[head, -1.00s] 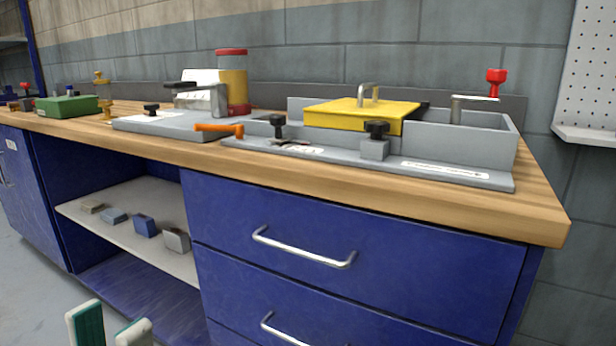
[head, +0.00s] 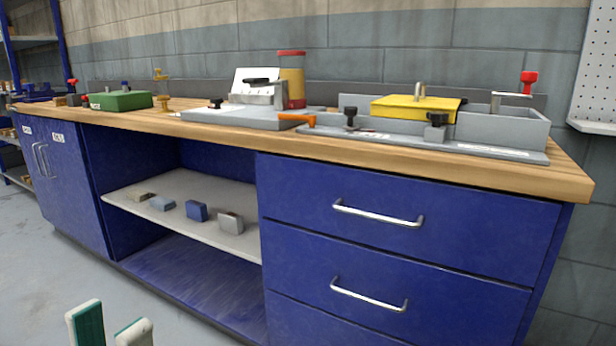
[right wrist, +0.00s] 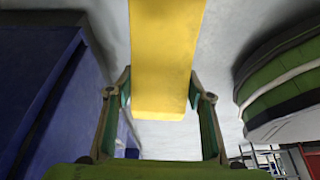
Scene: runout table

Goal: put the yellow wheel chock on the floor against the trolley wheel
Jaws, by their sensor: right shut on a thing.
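The yellow wheel chock (right wrist: 166,50) fills the top middle of the right wrist view as a long yellow block. My right gripper (right wrist: 160,80) is shut on it, one finger at each side. The far end of the chock is cut off by the picture edge. My left gripper (head: 110,328) shows at the bottom left of the head view. Its two fingertips stand apart with nothing between them. I can make out no trolley or trolley wheel in either view.
A blue workbench with a wooden top (head: 572,182) runs across the head view. Blocks lie on its open shelf (head: 185,185). A yellow-lidded fixture (head: 415,108) and a green box (head: 120,101) stand on top. Grey floor (head: 40,270) is clear at the lower left.

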